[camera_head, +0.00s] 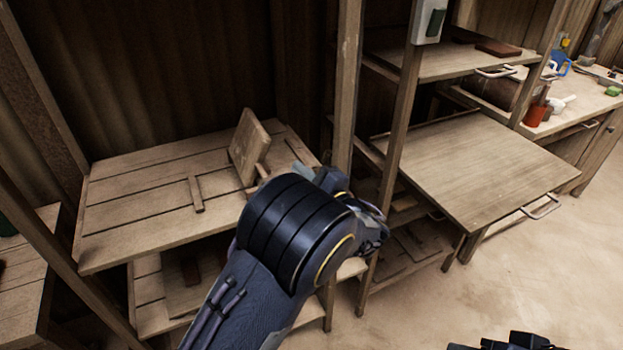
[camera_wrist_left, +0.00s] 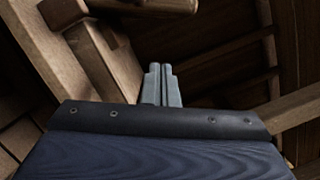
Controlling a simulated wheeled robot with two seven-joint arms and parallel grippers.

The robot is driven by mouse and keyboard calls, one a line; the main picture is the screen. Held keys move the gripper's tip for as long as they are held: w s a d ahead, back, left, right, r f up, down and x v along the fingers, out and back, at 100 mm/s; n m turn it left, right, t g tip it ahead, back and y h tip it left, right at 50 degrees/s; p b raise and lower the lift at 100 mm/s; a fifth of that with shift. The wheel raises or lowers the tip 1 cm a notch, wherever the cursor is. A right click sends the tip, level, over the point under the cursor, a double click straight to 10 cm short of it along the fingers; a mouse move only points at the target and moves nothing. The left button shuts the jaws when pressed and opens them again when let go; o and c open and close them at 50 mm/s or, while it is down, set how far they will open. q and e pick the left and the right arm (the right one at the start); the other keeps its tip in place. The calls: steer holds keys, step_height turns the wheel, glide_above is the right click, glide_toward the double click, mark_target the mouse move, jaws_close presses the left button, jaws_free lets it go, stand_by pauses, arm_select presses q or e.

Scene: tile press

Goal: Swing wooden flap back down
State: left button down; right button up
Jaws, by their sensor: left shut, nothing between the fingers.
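The wooden flap (camera_head: 249,148) stands raised and slightly tilted above the slatted wooden shelf (camera_head: 140,190), with a short wooden bar at its lower right. My left gripper (camera_head: 318,175) is to the right of the flap, beside the shelf's right end and close to an upright post. Its body partly hides the fingers in the head view. In the left wrist view its fingers (camera_wrist_left: 162,82) are together and empty. Wooden parts show beyond them at the upper left; I cannot tell which is the flap. Only a dark part of my right arm shows at the bottom edge of the head view.
Upright wooden posts (camera_head: 347,85) stand close to my left arm. A wooden table board (camera_head: 480,165) with metal handles is to the right. A bench farther right holds a red container (camera_head: 536,114) and tools. The floor (camera_head: 500,270) at lower right is mostly clear.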

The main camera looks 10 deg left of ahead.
mark_target(254, 156)
arm_select(q)
steer(key=x, duration=0.3)
steer(key=shift+w+a+r, duration=0.1)
steer(key=shift+w+a, duration=0.15)
steer(key=shift+s+a+r+p, duration=0.3)
steer(key=shift+s+a+r, duration=0.15)
steer(key=shift+s+a, duration=0.15)
steer(key=shift+s+a+r+p, duration=0.3)
steer(key=shift+s+a+r, duration=0.15)
steer(key=shift+a, duration=0.25)
steer(key=shift+s, duration=0.1)
steer(key=shift+s+a+n+b, duration=0.1)
steer(key=shift+a+n+b, duration=0.05)
steer(key=shift+n+b, duration=0.2)
